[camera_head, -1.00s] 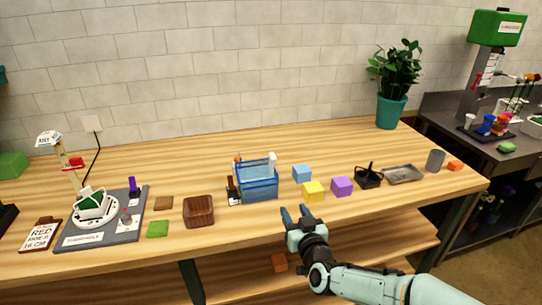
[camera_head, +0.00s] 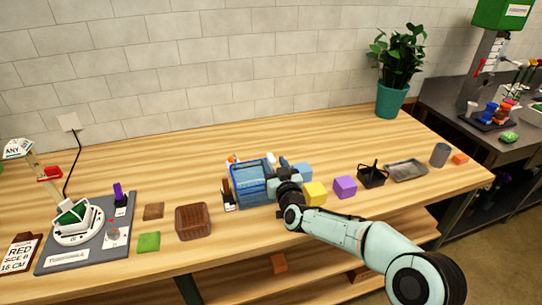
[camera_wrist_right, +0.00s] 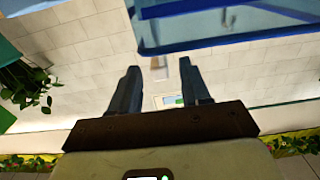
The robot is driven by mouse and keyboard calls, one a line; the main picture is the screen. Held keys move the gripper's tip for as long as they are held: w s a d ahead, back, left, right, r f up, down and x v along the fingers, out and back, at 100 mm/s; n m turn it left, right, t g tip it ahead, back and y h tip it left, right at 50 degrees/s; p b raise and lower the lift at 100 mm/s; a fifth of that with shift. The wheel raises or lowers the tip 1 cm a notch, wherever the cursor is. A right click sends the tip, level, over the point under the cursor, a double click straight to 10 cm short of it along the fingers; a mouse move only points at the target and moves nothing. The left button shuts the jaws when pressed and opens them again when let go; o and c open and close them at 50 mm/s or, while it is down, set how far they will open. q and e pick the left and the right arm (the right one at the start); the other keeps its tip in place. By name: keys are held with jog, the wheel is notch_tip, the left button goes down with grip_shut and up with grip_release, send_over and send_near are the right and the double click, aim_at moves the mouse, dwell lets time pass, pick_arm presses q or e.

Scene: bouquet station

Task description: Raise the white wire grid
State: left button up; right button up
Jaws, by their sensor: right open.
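A blue see-through tank (camera_head: 249,188) stands on the wooden table. I cannot make out a white wire grid clearly; a small pale piece (camera_head: 272,160) shows at the tank's back right corner. My right gripper (camera_head: 279,178) is at the tank's right side, and its wrist partly hides the tank and a light blue block. In the right wrist view the two dark fingers of the gripper (camera_wrist_right: 163,86) are apart, with the tank's blue wall (camera_wrist_right: 225,30) beyond them. A small pale piece (camera_wrist_right: 159,68) shows between the fingers. My left gripper is out of view.
A light blue block (camera_head: 303,171), yellow block (camera_head: 315,194) and purple block (camera_head: 345,187) stand close right of the tank.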

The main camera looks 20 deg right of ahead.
jog(key=shift+w+a+p, duration=0.1)
jog(key=shift+w+p, duration=0.3)
jog(key=shift+w, duration=1.4)
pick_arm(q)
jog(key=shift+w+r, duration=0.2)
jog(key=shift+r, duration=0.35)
